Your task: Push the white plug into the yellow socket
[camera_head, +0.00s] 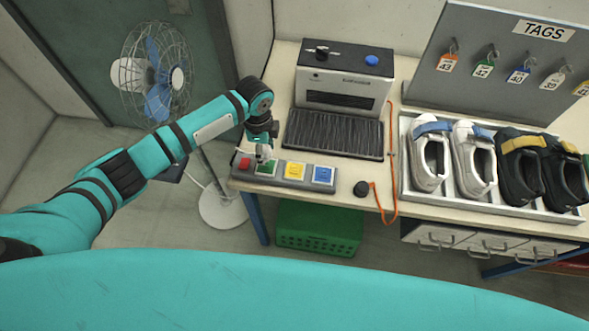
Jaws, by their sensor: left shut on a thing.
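A grey panel on the table's left front carries a red button (245,163), a green socket (266,168), the yellow socket (295,171) and a blue socket (323,175). My left gripper (264,152) points down over the green socket, to the left of the yellow one. It is shut on a small pale thing that looks like the white plug; the fingers hide most of it. I cannot tell whether it touches the green socket. The yellow socket is uncovered. My right gripper is not in view.
A machine (342,75) with a dark roller mat (333,133) stands behind the panel. A black knob-like piece (361,188) on an orange cord (377,205) lies right of it. A shoe tray (404,150) is at right, a fan (155,75) at left, a green crate (318,232) below.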

